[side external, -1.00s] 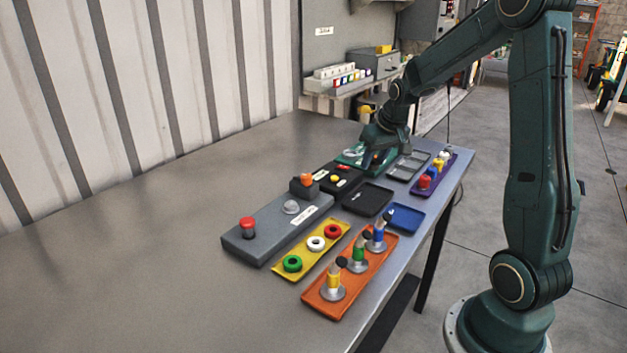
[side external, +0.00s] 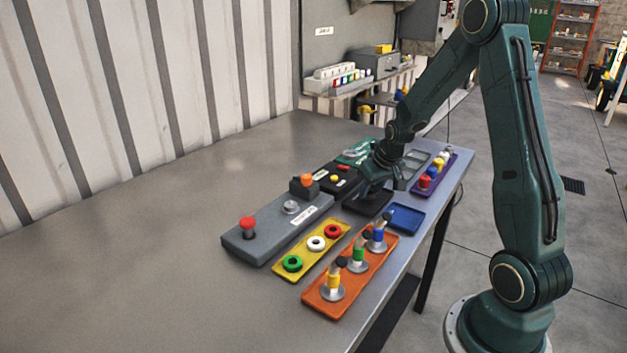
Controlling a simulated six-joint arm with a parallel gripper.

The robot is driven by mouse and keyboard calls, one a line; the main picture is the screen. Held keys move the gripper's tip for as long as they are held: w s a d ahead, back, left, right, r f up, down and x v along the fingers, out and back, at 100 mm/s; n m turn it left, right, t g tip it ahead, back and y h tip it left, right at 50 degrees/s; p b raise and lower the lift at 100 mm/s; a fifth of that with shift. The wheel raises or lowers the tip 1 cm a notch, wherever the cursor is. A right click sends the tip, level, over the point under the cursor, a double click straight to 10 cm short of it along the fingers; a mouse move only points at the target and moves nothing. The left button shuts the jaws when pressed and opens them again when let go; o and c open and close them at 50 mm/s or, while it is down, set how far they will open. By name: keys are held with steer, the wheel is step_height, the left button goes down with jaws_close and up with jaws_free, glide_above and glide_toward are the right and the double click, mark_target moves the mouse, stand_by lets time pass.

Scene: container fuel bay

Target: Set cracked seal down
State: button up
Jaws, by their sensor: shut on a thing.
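My gripper (side external: 375,188) points down over the black tray (side external: 358,206) in the middle of the table. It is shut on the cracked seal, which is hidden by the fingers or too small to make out. I cannot tell whether the seal touches the tray floor. The green fixture (side external: 355,152), where my gripper was before, stands uncovered behind the tray.
A yellow tray (side external: 285,275) holds green, white and red rings. An orange tray (side external: 318,300) holds several coloured valve-like parts. A grey button box (side external: 250,246), a blue tray (side external: 407,217) and a purple tray (side external: 447,173) with coloured pieces stand close by. The left table area is clear.

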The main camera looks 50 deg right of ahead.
steer(key=shift+f, duration=0.35)
steer(key=shift+f, duration=0.1)
steer(key=o, duration=1)
steer(key=shift+c, duration=0.2)
steer(key=v, duration=1.2)
